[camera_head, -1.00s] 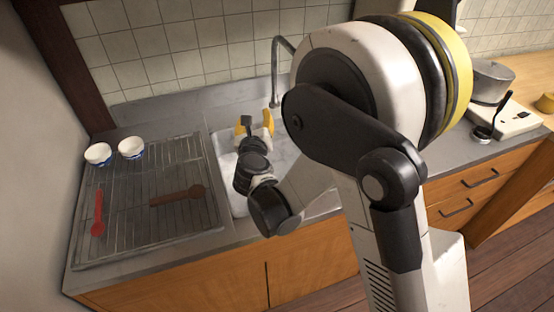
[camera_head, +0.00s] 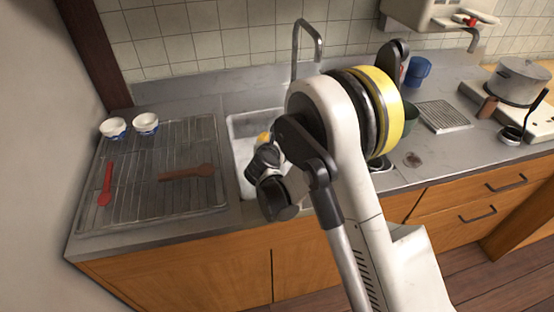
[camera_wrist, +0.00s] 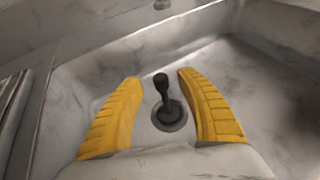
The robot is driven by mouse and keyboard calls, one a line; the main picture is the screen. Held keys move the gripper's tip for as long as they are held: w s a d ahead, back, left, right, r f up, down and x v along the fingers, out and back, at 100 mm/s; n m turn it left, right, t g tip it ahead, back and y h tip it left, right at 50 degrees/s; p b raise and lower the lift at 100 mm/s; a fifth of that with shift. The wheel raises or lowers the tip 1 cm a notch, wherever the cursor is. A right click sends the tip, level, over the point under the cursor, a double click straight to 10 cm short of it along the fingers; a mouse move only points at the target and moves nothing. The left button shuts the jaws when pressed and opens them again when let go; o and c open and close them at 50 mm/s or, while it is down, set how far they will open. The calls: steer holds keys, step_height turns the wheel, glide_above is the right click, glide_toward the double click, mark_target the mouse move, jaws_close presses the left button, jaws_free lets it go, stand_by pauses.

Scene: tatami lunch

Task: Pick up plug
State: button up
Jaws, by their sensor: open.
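The plug (camera_wrist: 170,108) is a dark piece with an upright stem and knob, standing at the drain in the bottom of the metal sink (camera_wrist: 80,80). My gripper (camera_wrist: 158,78) has two yellow ribbed fingers, open and apart, with the plug's stem showing between them in the wrist view. Nothing is held. Whether the fingers are level with the knob or above it I cannot tell. In the head view, my gripper (camera_head: 264,138) is lowered into the sink (camera_head: 238,125), mostly hidden by my wrist, and the plug is hidden.
Left of the sink, a wire rack (camera_head: 140,212) holds a red spoon (camera_head: 106,185), a brown spoon (camera_head: 187,173) and two bowls (camera_head: 113,128). A faucet (camera_head: 296,50) rises behind the sink. A pot (camera_head: 517,80) and a blue mug (camera_head: 418,70) stand to the right.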

steer(key=shift+x, duration=1.1)
jaws_close()
steer(key=shift+r, duration=0.1)
